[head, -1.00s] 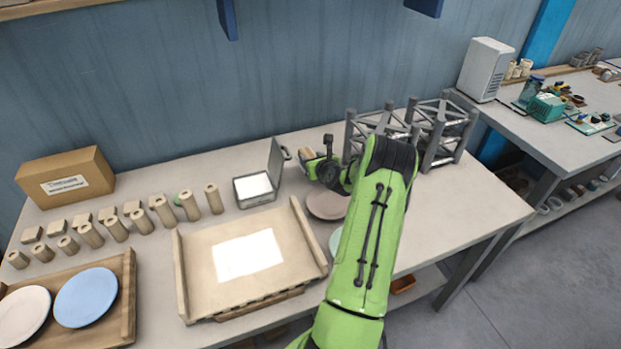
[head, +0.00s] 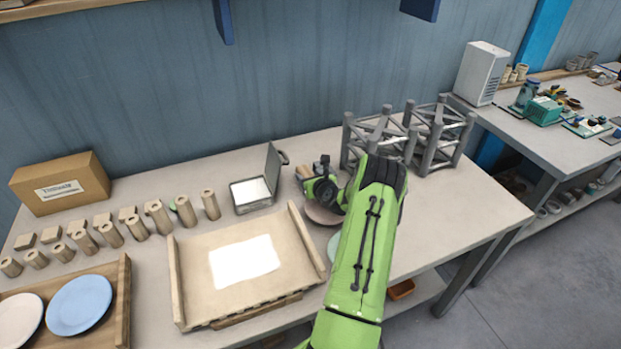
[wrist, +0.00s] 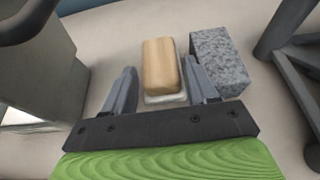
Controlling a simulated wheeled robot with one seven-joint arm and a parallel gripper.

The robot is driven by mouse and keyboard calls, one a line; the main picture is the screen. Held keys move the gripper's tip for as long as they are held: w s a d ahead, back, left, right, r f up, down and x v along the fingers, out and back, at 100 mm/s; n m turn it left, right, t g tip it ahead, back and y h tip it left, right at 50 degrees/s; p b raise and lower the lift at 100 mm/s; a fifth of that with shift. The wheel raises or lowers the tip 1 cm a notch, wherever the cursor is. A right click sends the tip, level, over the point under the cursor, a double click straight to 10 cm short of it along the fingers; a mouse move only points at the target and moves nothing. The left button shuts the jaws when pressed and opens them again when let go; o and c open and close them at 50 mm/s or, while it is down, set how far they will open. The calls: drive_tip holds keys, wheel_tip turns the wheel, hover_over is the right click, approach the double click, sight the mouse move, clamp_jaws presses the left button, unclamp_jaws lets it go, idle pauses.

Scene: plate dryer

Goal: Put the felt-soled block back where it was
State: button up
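The felt-soled block shows in the wrist view as a wooden block (wrist: 161,65) with a pale layer along its lower near edge. It lies between the two fingers of my gripper (wrist: 161,66). The right finger looks close against it; a narrow gap seems to show at the left finger, so I cannot tell if both touch. In the head view my gripper (head: 311,181) is low over the table, right of the open metal case, with the tan block (head: 304,171) at its left. Whether the block rests on the table is unclear.
A speckled grey block (wrist: 219,62) stands just right of the wooden block. The open metal case (head: 250,193) is on the left and grey lattice frames (head: 410,140) on the right. A pinkish plate (head: 322,214) lies partly under my arm. A wooden tray (head: 190,290) is in front.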

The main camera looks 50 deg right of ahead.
drive_tip(key=shift+s+r, duration=0.1)
drive_tip(key=shift+r, duration=0.15)
drive_tip(key=v, duration=1.1)
drive_tip(key=shift+s+a+r+p, duration=0.1)
drive_tip(key=shift+s+a+p, duration=0.1)
drive_tip(key=shift+s+p, duration=0.15)
drive_tip(key=w+a+r+n+g+y, duration=0.1)
drive_tip(key=w+a+r+n+y, duration=0.3)
drive_tip(key=a+n, duration=0.5)
drive_tip(key=w+a+r+n+y, duration=0.2)
drive_tip(key=w+a+r+n, duration=0.3)
drive_tip(key=a+n, duration=0.4)
drive_tip(key=s+a+r+n+g+y, duration=0.1)
drive_tip(key=s+a+r+n, duration=0.15)
drive_tip(key=a+n, duration=0.3)
drive_tip(key=s+a+r+n+g, duration=0.1)
drive_tip(key=a+r+n+g, duration=0.2)
drive_tip(key=a, duration=0.4)
drive_tip(key=s+a+r+n, duration=0.2)
drive_tip(key=s+a+n, duration=0.3)
drive_tip(key=s+n, duration=0.3)
drive_tip(key=s+a+r+n+g, duration=0.1)
drive_tip(key=s+a+r+n, duration=0.2)
drive_tip(key=s, duration=0.8)
drive_tip(key=a+n, duration=0.2)
drive_tip(key=n, duration=0.2)
drive_tip(key=shift+a+r+n, duration=0.25)
drive_tip(key=shift+a+n, duration=0.1)
drive_tip(key=shift+a, duration=0.05)
